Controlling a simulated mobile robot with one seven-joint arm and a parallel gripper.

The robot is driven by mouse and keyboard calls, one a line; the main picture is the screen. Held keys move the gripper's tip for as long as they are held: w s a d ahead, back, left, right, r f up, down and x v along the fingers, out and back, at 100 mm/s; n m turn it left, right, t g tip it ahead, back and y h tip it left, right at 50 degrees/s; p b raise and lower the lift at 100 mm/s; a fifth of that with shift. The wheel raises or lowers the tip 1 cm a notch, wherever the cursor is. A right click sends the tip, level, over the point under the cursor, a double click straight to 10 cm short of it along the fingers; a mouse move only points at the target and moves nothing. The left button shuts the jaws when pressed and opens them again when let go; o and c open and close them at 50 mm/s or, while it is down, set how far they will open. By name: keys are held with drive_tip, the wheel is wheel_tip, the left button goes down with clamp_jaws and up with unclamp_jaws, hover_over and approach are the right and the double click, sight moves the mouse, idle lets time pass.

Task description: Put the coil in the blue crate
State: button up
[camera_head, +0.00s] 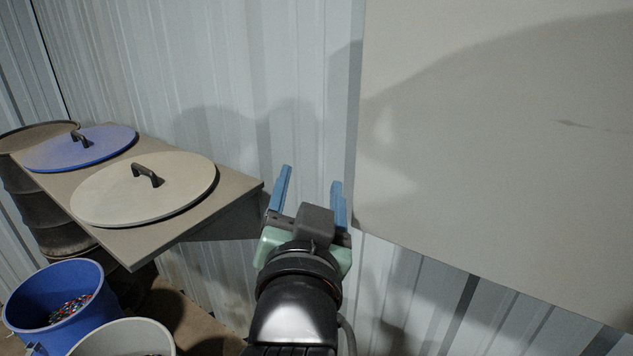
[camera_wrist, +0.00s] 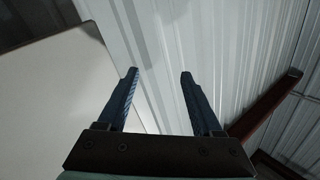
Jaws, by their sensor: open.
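My gripper (camera_head: 312,180) is open and empty, raised in front of the corrugated wall with its two blue fingers apart. It also shows in the wrist view (camera_wrist: 157,75), with nothing between the fingers. No coil shows in either view. No blue crate shows either; a round blue bucket (camera_head: 30,290) with small coloured bits inside stands on the floor at the lower left.
A shelf (camera_head: 225,195) left of my gripper bears a blue lid (camera_head: 105,142) and a beige lid (camera_head: 185,185). A dark drum (camera_head: 45,210) stands behind it. A whitish bucket (camera_head: 125,335) is beside the blue one. A large pale panel (camera_head: 500,150) fills the right.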

drive_tip(key=s+r+n+t, duration=0.1)
drive_tip(key=s+r+t, duration=0.2)
drive_tip(key=r, duration=0.5)
drive_tip(key=s+r+n+t, duration=0.2)
drive_tip(key=s+r+t, duration=0.1)
drive_tip(key=s+r, duration=0.3)
drive_tip(key=s+r+n+t+y, duration=0.1)
drive_tip(key=s+r+t, duration=0.2)
drive_tip(key=r, duration=0.7)
drive_tip(key=shift+s+d, duration=0.35)
drive_tip(key=shift+s, duration=0.35)
